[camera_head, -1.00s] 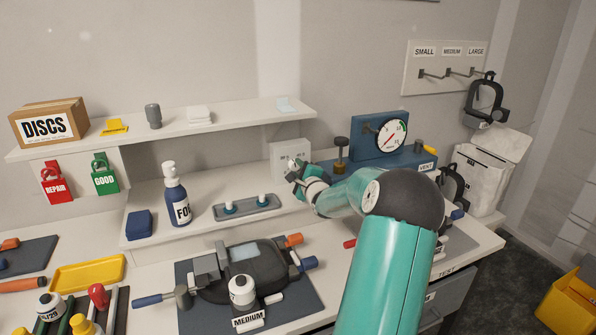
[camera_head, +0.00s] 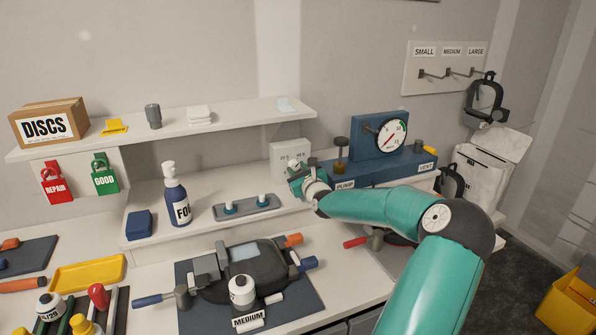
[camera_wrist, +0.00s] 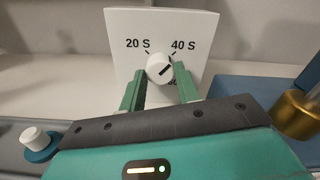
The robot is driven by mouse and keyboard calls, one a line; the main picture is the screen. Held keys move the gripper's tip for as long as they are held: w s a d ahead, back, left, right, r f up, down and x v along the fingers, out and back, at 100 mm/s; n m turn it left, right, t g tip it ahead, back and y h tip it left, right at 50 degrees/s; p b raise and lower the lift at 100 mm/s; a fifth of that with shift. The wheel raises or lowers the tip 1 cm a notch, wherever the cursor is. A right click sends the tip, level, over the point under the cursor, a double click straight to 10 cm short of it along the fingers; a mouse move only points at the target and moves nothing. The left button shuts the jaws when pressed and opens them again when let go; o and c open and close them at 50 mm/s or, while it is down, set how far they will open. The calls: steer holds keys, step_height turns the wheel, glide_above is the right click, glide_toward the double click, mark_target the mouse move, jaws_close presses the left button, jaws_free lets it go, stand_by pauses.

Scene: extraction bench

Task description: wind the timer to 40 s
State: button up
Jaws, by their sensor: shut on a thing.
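The timer is a white box (camera_head: 290,155) on the raised shelf; the wrist view shows its face (camera_wrist: 125,25) with "20 S" at upper left and "40 S" at upper right. A third label below the knob is mostly hidden. The round white knob (camera_wrist: 159,68) has a dark line that slants up to the right, below the 40 S tick. My gripper (camera_wrist: 160,82) has its green fingers on either side of the knob and is shut on it. In the head view my gripper (camera_head: 296,170) covers the timer's lower front, hiding the knob.
A blue pump unit with a gauge (camera_head: 391,136) stands just right of the timer. The upper shelf (camera_head: 240,113) runs behind and above.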

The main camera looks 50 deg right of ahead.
steer(key=shift+m, duration=1)
steer(key=o, duration=1)
steer(key=shift+s, duration=0.1)
steer(key=v, duration=1.3)
steer(key=shift+s+a, duration=0.15)
steer(key=shift+s, duration=0.1)
